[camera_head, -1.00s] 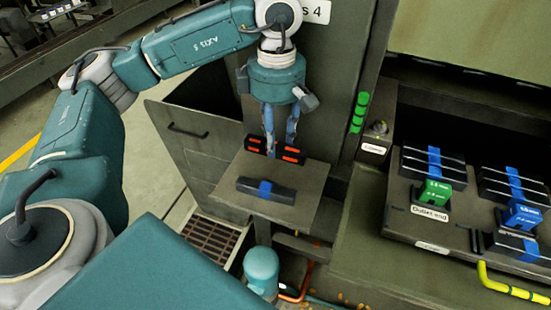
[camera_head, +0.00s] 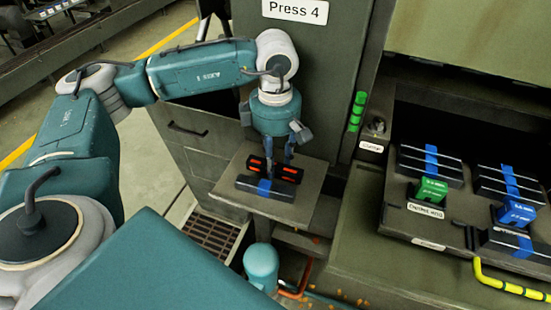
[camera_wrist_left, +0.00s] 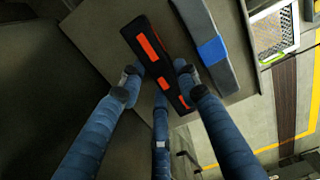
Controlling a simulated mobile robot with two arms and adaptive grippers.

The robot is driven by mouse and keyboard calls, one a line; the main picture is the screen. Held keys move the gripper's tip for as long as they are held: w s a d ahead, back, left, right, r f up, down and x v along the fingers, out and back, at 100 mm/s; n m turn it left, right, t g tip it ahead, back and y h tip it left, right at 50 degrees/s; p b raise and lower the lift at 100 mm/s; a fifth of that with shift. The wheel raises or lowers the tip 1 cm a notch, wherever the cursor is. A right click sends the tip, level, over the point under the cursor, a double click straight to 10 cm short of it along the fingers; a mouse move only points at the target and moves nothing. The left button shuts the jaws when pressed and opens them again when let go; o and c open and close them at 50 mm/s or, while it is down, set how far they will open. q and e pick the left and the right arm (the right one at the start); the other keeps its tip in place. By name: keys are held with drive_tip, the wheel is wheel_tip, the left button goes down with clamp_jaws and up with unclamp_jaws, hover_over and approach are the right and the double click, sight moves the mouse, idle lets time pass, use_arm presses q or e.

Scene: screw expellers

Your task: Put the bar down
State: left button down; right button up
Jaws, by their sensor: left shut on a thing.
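A black bar with orange patches (camera_head: 286,173) is in my left gripper (camera_head: 275,166), just above or on a small grey-brown shelf (camera_head: 305,215). I cannot tell if the bar touches the shelf. A dark bar with a blue band (camera_head: 247,184) lies on the shelf right beside it, on the near side. In the left wrist view the orange-patched bar (camera_wrist_left: 147,45) runs between the blue fingers of my left gripper (camera_wrist_left: 160,85), with the blue-banded bar (camera_wrist_left: 222,70) roughly parallel to it. My right gripper is not in view.
The Press 4 cabinet (camera_head: 310,70) rises behind the shelf. On the right, a rack (camera_head: 398,222) holds several dark bars with blue bands, plus a green block (camera_head: 431,190) and a blue block (camera_head: 516,212). A floor grate (camera_head: 212,232) lies lower left of the shelf.

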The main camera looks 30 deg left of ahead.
sight(276, 163)
use_arm(q)
drive_tip(key=c, duration=1.3)
unclamp_jaws()
drive_tip(key=shift+o, duration=0.2)
drive_tip(key=shift+r, duration=0.1)
drive_tip(key=shift+r, duration=0.2)
wheel_tip(276, 163, up, 12)
drive_tip(key=b, duration=0.2)
drive_tip(key=shift+f, duration=0.15)
